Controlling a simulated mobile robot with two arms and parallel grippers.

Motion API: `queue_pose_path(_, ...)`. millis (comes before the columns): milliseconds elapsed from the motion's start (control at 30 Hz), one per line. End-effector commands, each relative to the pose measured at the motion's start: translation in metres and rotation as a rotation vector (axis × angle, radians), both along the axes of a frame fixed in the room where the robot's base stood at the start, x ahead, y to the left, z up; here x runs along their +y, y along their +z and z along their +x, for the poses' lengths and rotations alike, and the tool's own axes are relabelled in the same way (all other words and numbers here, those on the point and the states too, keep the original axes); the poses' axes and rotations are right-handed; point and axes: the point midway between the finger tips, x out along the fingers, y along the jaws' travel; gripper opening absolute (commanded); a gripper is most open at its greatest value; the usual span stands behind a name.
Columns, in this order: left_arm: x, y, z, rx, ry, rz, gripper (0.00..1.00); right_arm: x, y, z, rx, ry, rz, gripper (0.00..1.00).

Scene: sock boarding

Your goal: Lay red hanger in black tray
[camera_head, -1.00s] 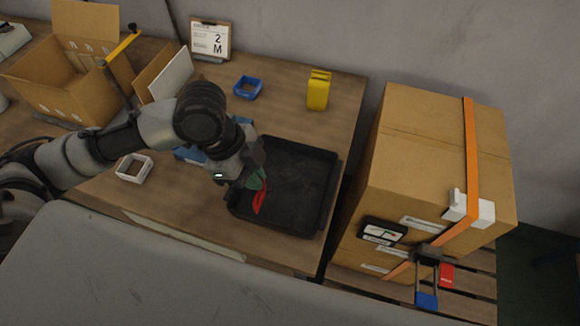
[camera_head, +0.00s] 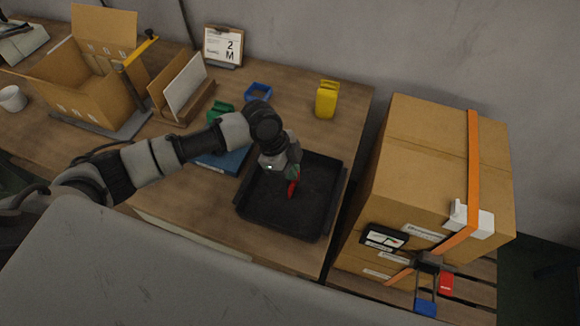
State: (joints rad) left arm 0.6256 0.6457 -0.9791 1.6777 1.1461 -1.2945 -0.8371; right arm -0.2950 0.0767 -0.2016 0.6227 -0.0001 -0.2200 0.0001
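The black tray (camera_head: 262,226) lies on the wooden table near its right end. My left gripper (camera_head: 293,175) is above the tray, pointing down. The red hanger (camera_head: 292,189) shows as a small red strip at the fingertips and appears held in them. A bit of green shows just above the red; I cannot tell what it belongs to. Whether the hanger touches the tray floor is unclear. My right gripper is not in view.
A blue flat item (camera_head: 226,160) lies left of the tray, partly under my arm. A green item (camera_head: 221,111), a blue bin (camera_head: 258,92) and a yellow item (camera_head: 327,99) stand behind. Strapped cartons (camera_head: 430,165) rise right of the table. An open box (camera_head: 88,90) stands left.

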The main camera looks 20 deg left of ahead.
Motion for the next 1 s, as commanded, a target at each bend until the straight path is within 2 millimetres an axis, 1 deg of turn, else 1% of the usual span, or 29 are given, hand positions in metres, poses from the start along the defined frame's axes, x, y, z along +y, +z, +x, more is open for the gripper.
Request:
queue_pose_path(67,0.0,-0.003,0.0,0.001,0.0,0.001,0.0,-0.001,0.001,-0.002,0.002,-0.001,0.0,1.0)
queue_pose_path(267,0.0,-0.004,0.0,0.0,-0.001,0.001,0.0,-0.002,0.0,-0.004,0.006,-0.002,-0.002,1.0)
queue_pose_path(400,0.0,-0.008,0.0,0.0,-0.001,0.001,0.0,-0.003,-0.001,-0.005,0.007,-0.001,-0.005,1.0)
queue_pose_path(433,0.0,-0.006,0.0,-0.001,-0.001,0.001,0.1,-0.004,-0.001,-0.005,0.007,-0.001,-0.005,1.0)
queue_pose_path(567,0.0,-0.006,0.0,-0.001,-0.001,0.001,0.29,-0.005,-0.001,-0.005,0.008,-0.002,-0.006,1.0)
queue_pose_path(833,0.0,-0.005,0.0,-0.001,-0.001,0.001,0.3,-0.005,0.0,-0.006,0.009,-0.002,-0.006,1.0)
queue_pose_path(933,0.002,0.0,0.0,-0.002,0.001,0.001,0.3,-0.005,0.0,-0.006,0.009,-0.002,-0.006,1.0)
queue_pose_path(1000,0.005,0.007,0.001,-0.004,0.001,0.0,0.3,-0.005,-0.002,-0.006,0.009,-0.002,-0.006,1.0)
